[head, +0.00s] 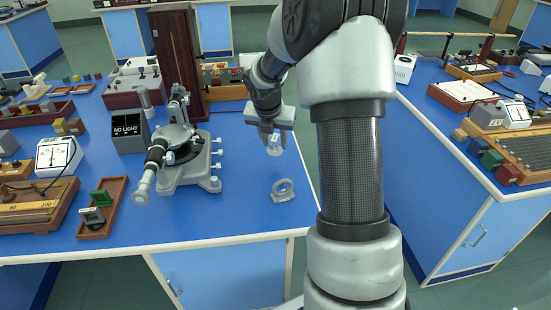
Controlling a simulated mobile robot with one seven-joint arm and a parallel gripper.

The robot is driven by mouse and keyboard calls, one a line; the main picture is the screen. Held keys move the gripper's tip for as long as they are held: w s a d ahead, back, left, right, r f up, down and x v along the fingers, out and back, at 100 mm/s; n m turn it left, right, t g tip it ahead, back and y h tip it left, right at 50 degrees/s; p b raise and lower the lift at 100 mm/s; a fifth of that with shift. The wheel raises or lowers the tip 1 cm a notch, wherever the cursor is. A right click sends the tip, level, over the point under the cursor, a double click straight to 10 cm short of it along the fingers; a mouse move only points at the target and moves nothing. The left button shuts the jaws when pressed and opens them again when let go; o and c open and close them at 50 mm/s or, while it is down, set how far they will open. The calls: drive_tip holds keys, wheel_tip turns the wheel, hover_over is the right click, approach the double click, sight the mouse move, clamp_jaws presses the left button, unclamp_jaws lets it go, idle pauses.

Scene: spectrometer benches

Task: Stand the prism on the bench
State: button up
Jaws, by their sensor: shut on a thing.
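My gripper (274,143) hangs over the right part of the blue bench (240,220), fingers pointing down. It is shut on a small, clear, glassy piece (275,151), which looks like the prism. The piece shows between and below the fingertips. It appears to be above the bench top, but the height is hard to tell. Its exact shape and tilt are too small to make out.
A grey spectrometer (185,158) stands to the left. A tall wooden case (180,60) stands behind.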

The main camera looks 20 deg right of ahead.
sight(274, 151)
drive_tip(key=shift+f+b, duration=0.75)
drive_tip(key=shift+f, duration=1.85)
drive_tip(key=shift+f, duration=0.2)
drive_tip(key=o, duration=1.1)
drive_tip(key=shift+r, duration=0.3)
drive_tip(key=p+v, duration=0.3)
drive_tip(key=v, duration=0.9)
drive_tip(key=shift+s+f, duration=0.1)
